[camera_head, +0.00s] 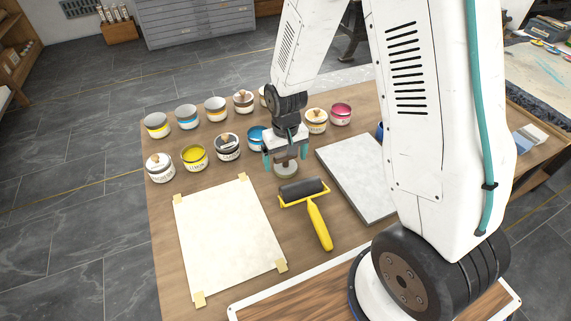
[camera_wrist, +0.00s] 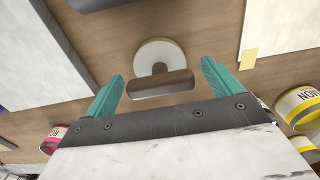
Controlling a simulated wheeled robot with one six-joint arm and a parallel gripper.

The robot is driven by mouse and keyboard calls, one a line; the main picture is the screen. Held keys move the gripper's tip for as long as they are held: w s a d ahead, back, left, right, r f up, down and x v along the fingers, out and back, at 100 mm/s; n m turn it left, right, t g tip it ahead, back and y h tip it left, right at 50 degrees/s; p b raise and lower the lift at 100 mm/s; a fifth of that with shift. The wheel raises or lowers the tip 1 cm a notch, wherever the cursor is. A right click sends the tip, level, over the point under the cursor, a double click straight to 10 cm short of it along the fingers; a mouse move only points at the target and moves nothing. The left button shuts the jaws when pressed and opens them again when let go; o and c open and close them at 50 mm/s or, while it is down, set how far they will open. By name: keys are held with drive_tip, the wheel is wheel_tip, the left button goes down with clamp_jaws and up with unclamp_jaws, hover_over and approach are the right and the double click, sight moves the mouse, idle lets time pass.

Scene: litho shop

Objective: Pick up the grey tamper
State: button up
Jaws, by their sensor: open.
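The grey tamper has a pale round disc base (camera_head: 286,172) standing on the brown table, directly below my gripper (camera_head: 285,157). In the wrist view its disc (camera_wrist: 160,52) lies just beyond the fingertips, and its dark brown crossbar handle (camera_wrist: 160,84) shows between the teal fingers of my gripper (camera_wrist: 162,70). The fingers are apart on either side of the handle, and I see space between each finger and the bar. Nothing is held. In the head view my gripper hides the handle.
A yellow-handled roller (camera_head: 304,192) lies just in front. A grey stone slab (camera_head: 358,178) is to the right, and a taped paper sheet (camera_head: 228,240) to the left. Several ink tins stand behind, including a blue tin (camera_head: 257,138) close to my gripper.

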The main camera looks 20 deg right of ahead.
sight(285, 155)
drive_tip(key=shift+f, duration=0.55)
drive_tip(key=c, duration=1.3)
drive_tip(key=shift+c, duration=0.2)
drive_tip(key=shift+r, duration=0.1)
wheel_tip(285, 155, up, 10)
drive_tip(key=shift+f, duration=0.1)
drive_tip(key=o, duration=0.4)
